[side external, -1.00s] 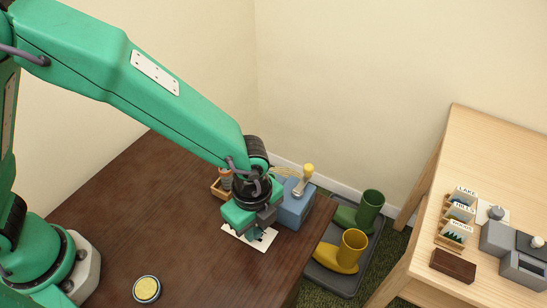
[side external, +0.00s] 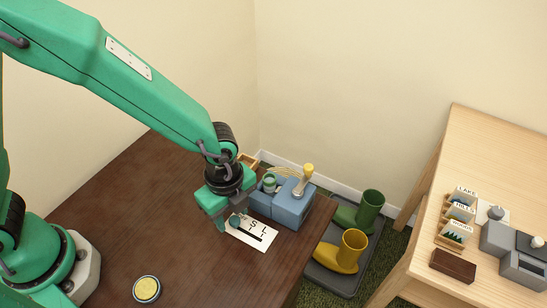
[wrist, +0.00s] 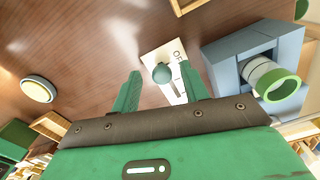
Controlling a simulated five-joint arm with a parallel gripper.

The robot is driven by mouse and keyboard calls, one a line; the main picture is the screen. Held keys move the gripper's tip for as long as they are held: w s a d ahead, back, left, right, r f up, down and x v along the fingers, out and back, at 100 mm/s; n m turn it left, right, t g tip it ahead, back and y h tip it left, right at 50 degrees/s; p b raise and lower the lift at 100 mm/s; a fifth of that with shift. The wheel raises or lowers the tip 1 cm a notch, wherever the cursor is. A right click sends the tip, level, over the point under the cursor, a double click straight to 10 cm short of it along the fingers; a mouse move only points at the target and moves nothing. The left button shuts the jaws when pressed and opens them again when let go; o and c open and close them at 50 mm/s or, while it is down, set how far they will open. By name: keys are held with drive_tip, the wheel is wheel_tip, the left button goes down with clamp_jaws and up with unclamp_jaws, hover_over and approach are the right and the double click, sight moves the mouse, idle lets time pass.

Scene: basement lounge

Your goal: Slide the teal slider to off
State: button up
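The white slider plate (side external: 262,240) lies on the dark wooden table, with a dark slot and black lettering. Its teal round knob (side external: 235,221) is at the left end of the slot, beside my gripper's fingers. In the wrist view the knob (wrist: 162,74) sits between the two green fingertips, with a visible gap on each side. The letters "OF" show on the plate (wrist: 153,57) near the knob; the rest is hidden by a finger. My gripper (wrist: 161,72) is open around the knob. In the side view my gripper (side external: 228,224) is low over the plate's left end.
A blue box (side external: 293,207) with a yellow-topped handle stands right behind the plate, close to my gripper. A yellow button (side external: 147,289) is at the table's front. Boots (side external: 351,252) stand in a tray on the floor to the right. The table left of the plate is clear.

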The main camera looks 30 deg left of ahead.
sight(232, 217)
drive_tip(key=shift+r, duration=3.95)
drive_tip(key=shift+a, duration=0.1)
drive_tip(key=a+r+n+t+h, duration=0.1)
drive_tip(key=a+r+n+t, duration=0.1)
drive_tip(key=a+r+n, duration=0.85)
drive_tip(key=s+a+r+n+t, duration=0.1)
drive_tip(key=s+a+r+n, duration=0.1)
drive_tip(key=a+n, duration=0.3)
drive_tip(key=s+a+r+n+t+y, duration=0.1)
drive_tip(key=s+a+r+n+t, duration=0.1)
drive_tip(key=s+a+n, duration=0.2)
drive_tip(key=a+n, duration=0.1)
drive_tip(key=a, duration=0.2)
drive_tip(key=shift+s+a+t, duration=0.3)
drive_tip(key=shift+s+a, duration=0.1)
